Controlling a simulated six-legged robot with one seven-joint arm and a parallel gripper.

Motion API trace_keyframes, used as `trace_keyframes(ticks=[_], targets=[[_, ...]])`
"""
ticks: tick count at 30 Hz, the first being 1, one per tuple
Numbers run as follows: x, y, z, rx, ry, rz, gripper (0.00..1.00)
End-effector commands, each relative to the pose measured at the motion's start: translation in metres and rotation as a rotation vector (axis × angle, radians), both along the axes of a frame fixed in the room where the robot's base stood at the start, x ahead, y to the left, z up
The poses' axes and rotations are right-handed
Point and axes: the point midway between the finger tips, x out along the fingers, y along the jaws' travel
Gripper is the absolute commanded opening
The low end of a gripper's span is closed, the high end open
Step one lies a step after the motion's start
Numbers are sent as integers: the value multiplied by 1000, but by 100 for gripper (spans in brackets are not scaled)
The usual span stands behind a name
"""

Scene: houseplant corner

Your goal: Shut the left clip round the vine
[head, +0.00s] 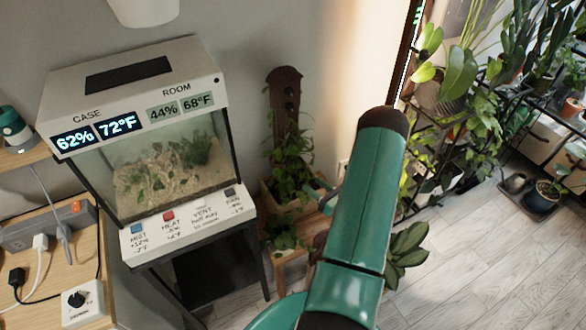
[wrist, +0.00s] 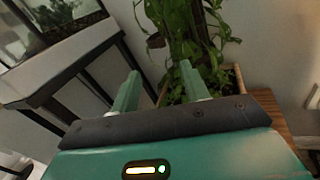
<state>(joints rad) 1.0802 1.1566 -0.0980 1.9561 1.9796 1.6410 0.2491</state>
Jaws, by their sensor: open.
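A leafy green vine (head: 290,165) climbs a brown pole (head: 285,78) in a wooden planter (head: 272,198). The vine's stems and leaves also fill the top middle of the wrist view (wrist: 185,30). Small dark round parts sit on the upper pole, but I cannot tell whether they are clips. I cannot make out the left clip in either view. My gripper (wrist: 160,72) is open, its two green fingers apart and pointing at the lower vine, with nothing seen held between them. In the head view my arm hides most of the gripper.
A glass case (head: 170,165) on a dark stand is left of the planter, its frame close to my left finger in the wrist view. A low leafy plant (head: 405,245) is right of my arm. Plant shelves (head: 450,125) stand at the right. The plank floor (head: 480,270) has free room.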

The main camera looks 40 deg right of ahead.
Motion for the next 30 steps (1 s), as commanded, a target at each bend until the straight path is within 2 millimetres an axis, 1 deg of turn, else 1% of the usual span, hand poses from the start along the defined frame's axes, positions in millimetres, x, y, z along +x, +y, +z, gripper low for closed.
trace_keyframes(ticks=[1, 12, 18, 21, 24, 30], targets=[[9, 2, 0, -1, -1, 4, 46], [81, 5, 0, -4, -1, 5, 46], [112, 6, 0, -4, 0, 3, 46], [120, 5, 0, -3, -1, 0, 46], [124, 5, 0, -2, 0, -1, 46], [125, 5, 0, -2, 0, -1, 46]])
